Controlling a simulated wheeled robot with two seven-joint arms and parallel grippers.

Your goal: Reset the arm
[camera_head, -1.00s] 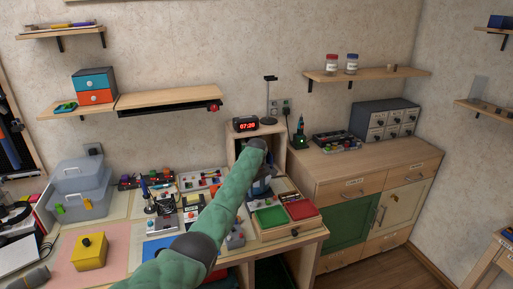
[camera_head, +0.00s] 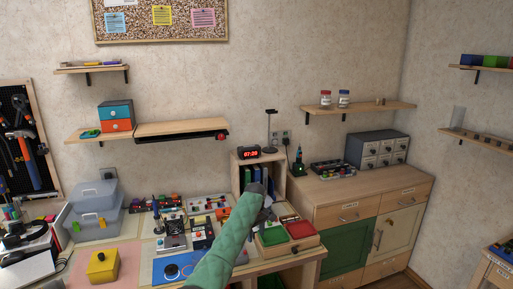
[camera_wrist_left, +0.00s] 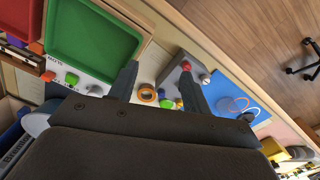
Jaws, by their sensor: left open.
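My left arm, with a green sleeve, reaches up from the bottom of the head view over the workbench. My left gripper (camera_head: 268,212) is at its far end, partly hidden behind the arm, just left of the tray unit. In the left wrist view, the gripper (camera_wrist_left: 160,78) has its two dark fingers spread apart, with nothing held between them. Past the fingers are a ring-shaped tan object (camera_wrist_left: 147,93) and a grey box with a red knob (camera_wrist_left: 186,67). My right gripper is not in view.
A green tray (camera_head: 271,236) and a red tray (camera_head: 300,229) lie right of the arm. A shelf box with a clock (camera_head: 248,153) stands behind it. A yellow box (camera_head: 102,266) and grey bins (camera_head: 93,207) are at left. The cabinet top (camera_head: 360,182) has free room.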

